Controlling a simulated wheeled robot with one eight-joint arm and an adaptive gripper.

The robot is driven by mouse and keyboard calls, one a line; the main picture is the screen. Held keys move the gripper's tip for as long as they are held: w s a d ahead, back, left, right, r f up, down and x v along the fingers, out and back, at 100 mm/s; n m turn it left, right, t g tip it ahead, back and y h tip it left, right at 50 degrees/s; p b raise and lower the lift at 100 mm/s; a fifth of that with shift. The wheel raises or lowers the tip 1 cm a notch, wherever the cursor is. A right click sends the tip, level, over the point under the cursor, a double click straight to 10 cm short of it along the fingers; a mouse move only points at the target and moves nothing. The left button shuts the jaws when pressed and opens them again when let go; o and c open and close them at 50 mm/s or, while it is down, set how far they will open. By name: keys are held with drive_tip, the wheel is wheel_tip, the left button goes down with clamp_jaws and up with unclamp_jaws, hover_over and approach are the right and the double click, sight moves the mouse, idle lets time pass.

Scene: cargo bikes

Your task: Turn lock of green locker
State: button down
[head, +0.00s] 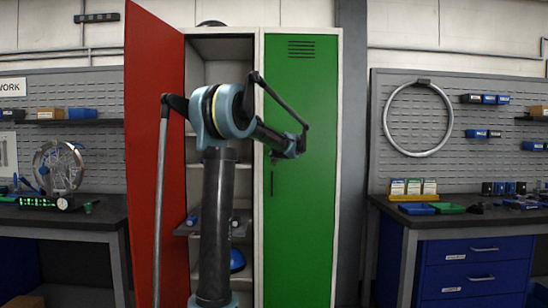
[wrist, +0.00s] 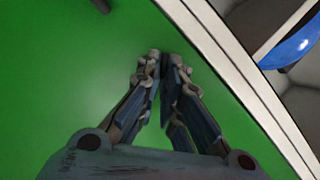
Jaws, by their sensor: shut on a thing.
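The green locker door (head: 305,215) is closed, at the centre of the head view, and fills much of the wrist view (wrist: 50,100). A thin dark upright part of its lock (head: 272,182) shows near the door's left edge in the head view. In the wrist view my gripper (wrist: 161,60) has its fingertips drawn together against the green door, shut on the lock, which the fingers mostly hide. In the head view my arm hides the fingertips. How far the lock is turned cannot be told.
The red locker door (head: 150,130) stands open at left, its shelves (head: 210,75) exposed. A blue rounded item (head: 237,261) lies inside and shows in the wrist view (wrist: 290,42). Workbenches stand on both sides; the right one has blue drawers (head: 475,262).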

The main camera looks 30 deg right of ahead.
drive_tip(key=m+t, duration=0.1)
drive_tip(key=m, duration=0.1)
drive_tip(key=f+m+t, duration=0.1)
drive_tip(key=m, duration=0.2)
drive_tip(key=shift+s+d+f+t, duration=0.1)
drive_tip(key=shift+s+d+t, duration=0.05)
drive_tip(key=shift+t, duration=0.15)
drive_tip(key=shift+m, duration=0.4)
drive_tip(key=c, duration=1.8)
unclamp_jaws()
drive_tip(key=shift+o, duration=0.2)
drive_tip(key=s+a, duration=0.2)
drive_tip(key=s, duration=0.9)
drive_tip(key=shift+s, duration=0.35)
drive_tip(key=shift+f, duration=0.1)
